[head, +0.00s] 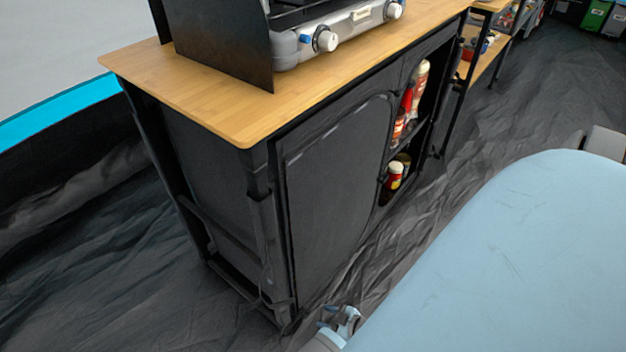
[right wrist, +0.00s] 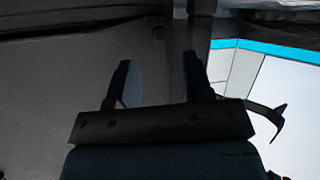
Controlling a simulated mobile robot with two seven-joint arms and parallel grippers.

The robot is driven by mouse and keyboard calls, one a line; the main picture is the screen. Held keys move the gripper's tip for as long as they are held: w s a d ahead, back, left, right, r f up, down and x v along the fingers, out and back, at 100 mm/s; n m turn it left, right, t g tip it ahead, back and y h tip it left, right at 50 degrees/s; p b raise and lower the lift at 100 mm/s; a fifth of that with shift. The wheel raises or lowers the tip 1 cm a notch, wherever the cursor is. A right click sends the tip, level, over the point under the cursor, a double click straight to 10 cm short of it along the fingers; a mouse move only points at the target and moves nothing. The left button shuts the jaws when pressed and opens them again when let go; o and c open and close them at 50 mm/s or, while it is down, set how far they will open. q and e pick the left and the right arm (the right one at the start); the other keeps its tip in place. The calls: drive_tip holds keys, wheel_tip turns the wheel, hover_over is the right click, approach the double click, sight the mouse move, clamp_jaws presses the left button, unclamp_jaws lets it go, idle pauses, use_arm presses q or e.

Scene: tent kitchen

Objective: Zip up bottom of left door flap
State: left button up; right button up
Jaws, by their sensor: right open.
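The left door flap (head: 335,190) is a dark grey fabric panel on the front of the black cabinet. It covers the left compartment, with a curved seam along its top right corner. I cannot make out the zip pull or whether the bottom edge is fastened. My right gripper (head: 348,318) is low at the bottom edge of the head view, just right of the flap's lower corner. In the right wrist view the right gripper (right wrist: 158,72) has its two black fingers apart with nothing seen held between them. My left gripper is not in view.
A wooden top (head: 220,105) on the cabinet carries a camping stove (head: 335,35). The open right compartment holds bottles and jars (head: 393,180). A large light blue surface (head: 510,260) fills the lower right. Wrinkled dark groundsheet (head: 90,270) lies clear at left.

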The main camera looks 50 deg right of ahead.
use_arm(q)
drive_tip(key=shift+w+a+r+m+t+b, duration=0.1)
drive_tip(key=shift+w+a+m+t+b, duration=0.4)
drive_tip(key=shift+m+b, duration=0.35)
use_arm(e)
drive_tip(key=x, duration=0.5)
drive_tip(key=shift+w, duration=0.2)
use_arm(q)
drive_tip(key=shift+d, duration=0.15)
use_arm(e)
clamp_jaws()
